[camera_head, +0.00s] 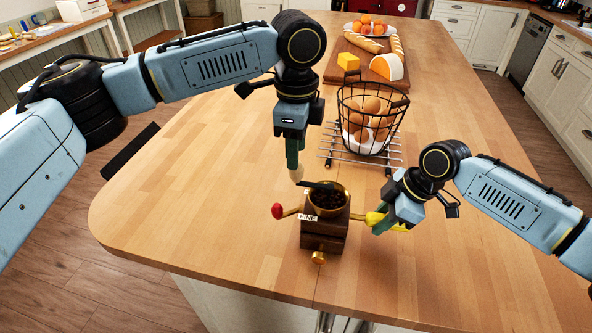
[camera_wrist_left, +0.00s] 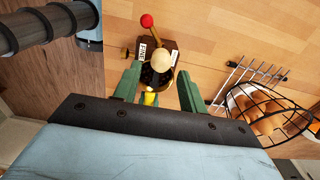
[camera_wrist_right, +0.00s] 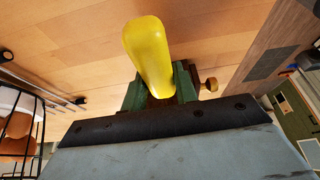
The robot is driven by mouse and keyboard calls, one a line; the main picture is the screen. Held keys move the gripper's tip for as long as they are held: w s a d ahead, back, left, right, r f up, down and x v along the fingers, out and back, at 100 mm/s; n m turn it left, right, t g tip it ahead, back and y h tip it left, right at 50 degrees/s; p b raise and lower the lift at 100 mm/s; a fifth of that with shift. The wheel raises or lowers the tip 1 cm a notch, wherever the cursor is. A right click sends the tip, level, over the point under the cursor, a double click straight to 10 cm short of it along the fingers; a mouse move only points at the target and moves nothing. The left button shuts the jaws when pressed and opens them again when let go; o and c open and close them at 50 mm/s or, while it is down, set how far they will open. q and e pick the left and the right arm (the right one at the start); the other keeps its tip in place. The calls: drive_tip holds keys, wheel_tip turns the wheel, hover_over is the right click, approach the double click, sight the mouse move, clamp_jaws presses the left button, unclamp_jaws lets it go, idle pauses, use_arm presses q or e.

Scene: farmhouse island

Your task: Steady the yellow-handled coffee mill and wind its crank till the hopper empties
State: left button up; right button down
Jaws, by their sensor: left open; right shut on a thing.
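The wooden coffee mill (camera_head: 324,236) stands upright on the island near its front edge. Dark beans (camera_head: 327,199) show in its open brass hopper. My right gripper (camera_head: 379,221) is shut on the mill's yellow handle (camera_wrist_right: 148,52), at the mill's right side. A dark crank arm (camera_head: 318,185) crosses the hopper and ends in a cream knob (camera_head: 297,173). My left gripper (camera_head: 293,163) is open and points down just above this knob. In the left wrist view the cream knob (camera_wrist_left: 162,61) shows in the gap between the fingers; I cannot tell whether they touch it.
A brass lever with a red knob (camera_head: 277,210) sticks out left of the mill by a FINE label (camera_head: 307,217). A wire egg basket (camera_head: 371,120) on a metal rack (camera_head: 335,158) stands close behind. A board (camera_head: 345,73) with bread and cheese lies farther back.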

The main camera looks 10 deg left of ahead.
use_arm(q)
drive_tip(key=shift+f, duration=2.9)
